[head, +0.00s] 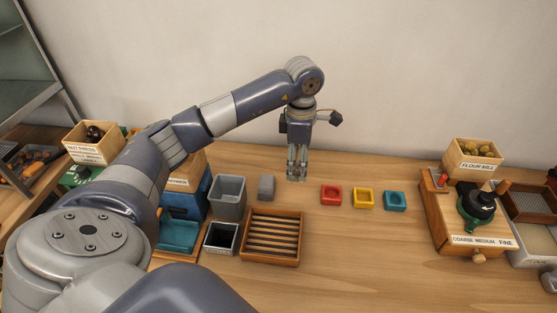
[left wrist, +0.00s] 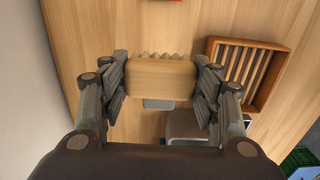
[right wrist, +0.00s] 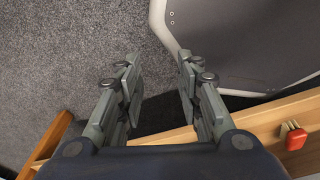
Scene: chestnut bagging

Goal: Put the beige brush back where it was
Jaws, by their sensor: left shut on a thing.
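The beige brush (left wrist: 162,78) is a block with a wavy edge. It sits between the fingers of my left gripper (left wrist: 160,82) in the left wrist view, which are shut on it. In the head view my left gripper (head: 297,176) points down above the table, behind and to the right of the grey block. The brush is hard to make out there. My right gripper (right wrist: 158,68) shows only in the right wrist view. Its fingers are apart and empty, over the grey floor near the table edge.
A slatted wooden tray (head: 272,261), a grey bin (head: 228,188), a dark small bin (head: 221,238) and a grey block (head: 266,187) stand left of centre. The front right table is clear.

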